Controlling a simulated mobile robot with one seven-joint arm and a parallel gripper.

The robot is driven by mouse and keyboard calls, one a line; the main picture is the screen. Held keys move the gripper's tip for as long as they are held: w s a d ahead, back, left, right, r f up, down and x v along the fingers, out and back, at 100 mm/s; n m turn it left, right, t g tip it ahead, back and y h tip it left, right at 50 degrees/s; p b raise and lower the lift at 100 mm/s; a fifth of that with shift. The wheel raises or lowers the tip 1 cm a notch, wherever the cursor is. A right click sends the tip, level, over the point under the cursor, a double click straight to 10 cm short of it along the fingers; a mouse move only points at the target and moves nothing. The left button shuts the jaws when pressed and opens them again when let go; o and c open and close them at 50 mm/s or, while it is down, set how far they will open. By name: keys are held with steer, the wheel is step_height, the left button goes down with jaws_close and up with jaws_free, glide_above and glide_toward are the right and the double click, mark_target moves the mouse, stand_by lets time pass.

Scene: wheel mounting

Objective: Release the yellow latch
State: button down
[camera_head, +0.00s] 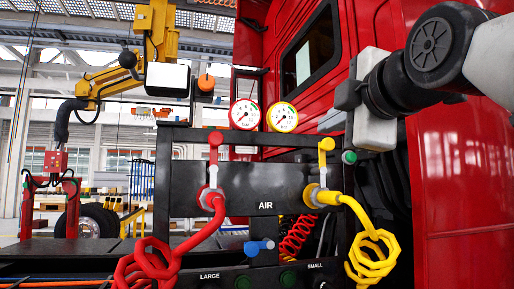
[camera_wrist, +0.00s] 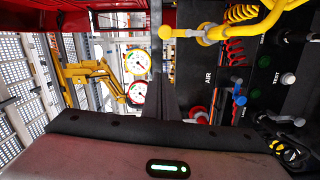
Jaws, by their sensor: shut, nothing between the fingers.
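The yellow latch (camera_head: 326,149) is a small upright lever on the right of the black AIR panel (camera_head: 262,183), above the yellow hose coupling (camera_head: 322,196). In the wrist view the yellow latch (camera_wrist: 168,32) shows at the top, lying sideways because that view is turned. My gripper (camera_head: 347,93) is shut and empty, above and slightly right of the latch, apart from it. In the wrist view, a dark and pale body with a green light fills the bottom; the fingertips are not clear there.
A red latch (camera_head: 215,140) and red hose (camera_head: 205,225) are left on the panel. Two gauges (camera_head: 244,114) (camera_head: 283,116) stand above it. A coiled yellow hose (camera_head: 371,255) hangs at right. A blue valve (camera_head: 258,247) sits below. The red truck cab (camera_head: 455,190) is close behind my arm.

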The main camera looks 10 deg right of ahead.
steer(key=w+d+p, duration=0.1)
steer(key=w+d, duration=0.3)
steer(key=w, duration=0.6)
steer(key=shift+w+d+f+p, duration=0.25)
steer(key=shift+w+f+p, duration=0.1)
steer(key=shift+f, duration=0.1)
